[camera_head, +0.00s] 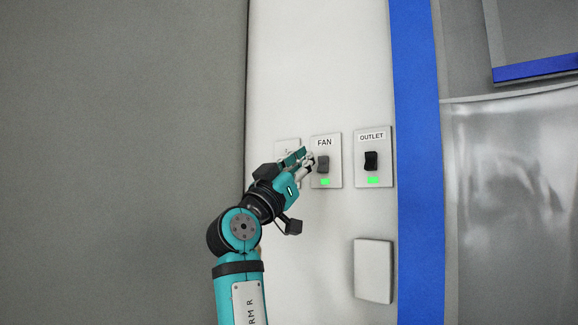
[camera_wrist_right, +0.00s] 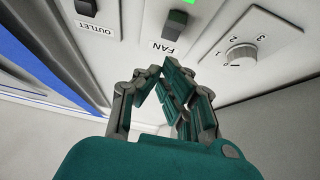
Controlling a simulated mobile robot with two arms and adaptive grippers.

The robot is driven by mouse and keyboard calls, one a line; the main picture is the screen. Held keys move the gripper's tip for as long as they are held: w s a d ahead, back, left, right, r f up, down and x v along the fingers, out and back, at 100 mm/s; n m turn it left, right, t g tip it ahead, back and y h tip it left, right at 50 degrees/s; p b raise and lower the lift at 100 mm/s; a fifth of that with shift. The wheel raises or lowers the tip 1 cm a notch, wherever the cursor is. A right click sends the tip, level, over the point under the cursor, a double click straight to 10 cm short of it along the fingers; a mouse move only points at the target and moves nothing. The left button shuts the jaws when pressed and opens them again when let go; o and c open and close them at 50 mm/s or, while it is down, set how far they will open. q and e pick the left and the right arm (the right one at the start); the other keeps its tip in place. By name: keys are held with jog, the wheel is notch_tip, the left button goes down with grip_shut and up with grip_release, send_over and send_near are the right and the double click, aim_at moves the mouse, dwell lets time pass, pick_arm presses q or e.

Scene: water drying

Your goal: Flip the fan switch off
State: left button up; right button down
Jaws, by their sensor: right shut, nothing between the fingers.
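The fan switch (camera_head: 323,164) is a dark grey rocker on a white plate labelled FAN, with a green light lit below it. It also shows in the right wrist view (camera_wrist_right: 177,18), with its green light at the top edge. My right gripper (camera_head: 306,156) is shut and empty. Its fingertips are just left of the fan switch in the head view; I cannot tell whether they touch it. In the right wrist view the closed fingers (camera_wrist_right: 172,75) point toward the panel near the FAN label. My left gripper is not in view.
The outlet switch (camera_head: 371,161), black with a green light, is right of the fan switch. A numbered dial (camera_wrist_right: 241,56) is on the fan switch's other side, partly hidden by my gripper in the head view. A blank white plate (camera_head: 373,270) sits below.

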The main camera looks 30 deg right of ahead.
aim_at(324, 156)
jog(key=d, duration=0.1)
jog(key=w+d, duration=0.1)
jog(key=d+f, duration=0.1)
jog(key=shift+w+d+p, duration=0.2)
jog(key=shift+w+p, duration=0.05)
jog(key=shift+p, duration=0.1)
jog(key=f+h+b, duration=0.1)
jog(key=b, duration=0.2)
jog(key=shift+d+f+t, duration=0.1)
jog(key=shift+d+t, duration=0.2)
jog(key=shift+d, duration=0.1)
jog(key=shift+w+r+p, duration=0.15)
jog(key=shift+r+p, duration=0.2)
jog(key=shift+p, duration=0.05)
jog(key=shift+a, duration=0.1)
jog(key=v, duration=1.2)
jog(key=shift+f, duration=0.15)
jog(key=shift+w, duration=0.1)
